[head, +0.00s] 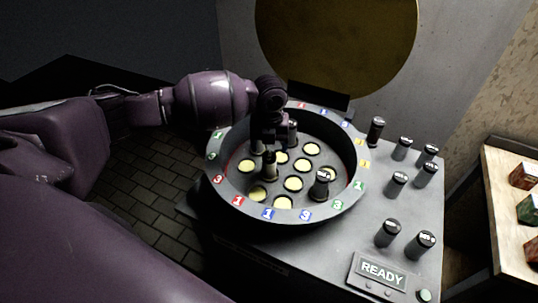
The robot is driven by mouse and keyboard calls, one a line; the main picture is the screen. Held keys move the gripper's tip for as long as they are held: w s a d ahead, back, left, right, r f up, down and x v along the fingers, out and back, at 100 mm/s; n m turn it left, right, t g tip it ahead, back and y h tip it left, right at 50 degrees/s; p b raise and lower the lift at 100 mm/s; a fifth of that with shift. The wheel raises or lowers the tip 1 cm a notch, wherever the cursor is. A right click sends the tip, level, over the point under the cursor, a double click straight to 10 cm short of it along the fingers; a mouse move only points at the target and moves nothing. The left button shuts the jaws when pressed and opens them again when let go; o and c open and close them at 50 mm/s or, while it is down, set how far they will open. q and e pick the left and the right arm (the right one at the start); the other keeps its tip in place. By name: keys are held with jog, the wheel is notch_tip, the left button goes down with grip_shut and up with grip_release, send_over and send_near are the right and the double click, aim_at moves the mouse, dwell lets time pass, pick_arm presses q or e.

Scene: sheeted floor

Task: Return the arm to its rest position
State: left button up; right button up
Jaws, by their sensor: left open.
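My purple left arm (210,100) reaches in from the left. Its dark left gripper (270,142) points down over the round grey basin (213,185), and its jaws are open. A dark cylinder with a paler lower part (270,167) stands in the basin directly below the gripper. I cannot tell whether the jaws touch it. Another dark cylinder (322,184) stands in the basin to the right. My right gripper is not in view.
The basin has pale round spots (293,184) and a rim of coloured number tiles. Several dark cylinders (397,185) stand on the grey console right of it, behind a READY sign (383,273). A wooden table (503,205) with coloured blocks is at far right.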

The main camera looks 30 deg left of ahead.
pick_arm(q)
notch_tip(320, 180, up, 3)
jog(key=shift+f, duration=0.15)
jog(key=shift+r, duration=0.6)
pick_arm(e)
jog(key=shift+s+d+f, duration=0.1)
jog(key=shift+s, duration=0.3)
